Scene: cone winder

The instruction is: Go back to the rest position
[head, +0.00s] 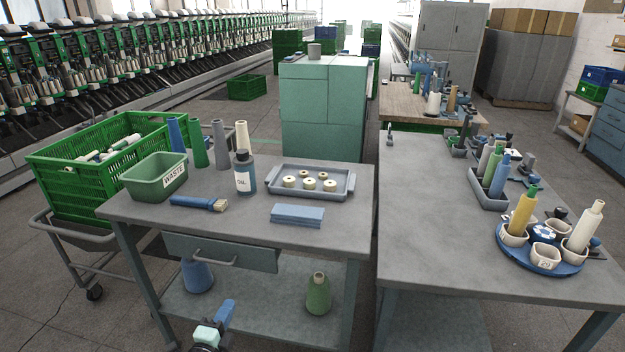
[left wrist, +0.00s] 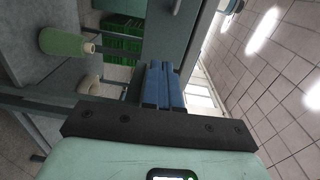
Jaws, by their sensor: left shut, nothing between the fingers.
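My left gripper (head: 226,310) shows at the bottom of the head view, low in front of the left grey table (head: 330,232). Its blue fingers (left wrist: 163,84) are together in the left wrist view, with nothing between them. The gripper is apart from the table and its lower shelf. My right gripper is in neither view.
On the left table stand a green waste bin (head: 157,176), an oil bottle (head: 244,172), a brush (head: 200,203), folded blue cloths (head: 298,214) and a tray (head: 340,182). A green cone (head: 318,294) stands on the lower shelf. A drawer (head: 222,253) with a handle is under the tabletop.

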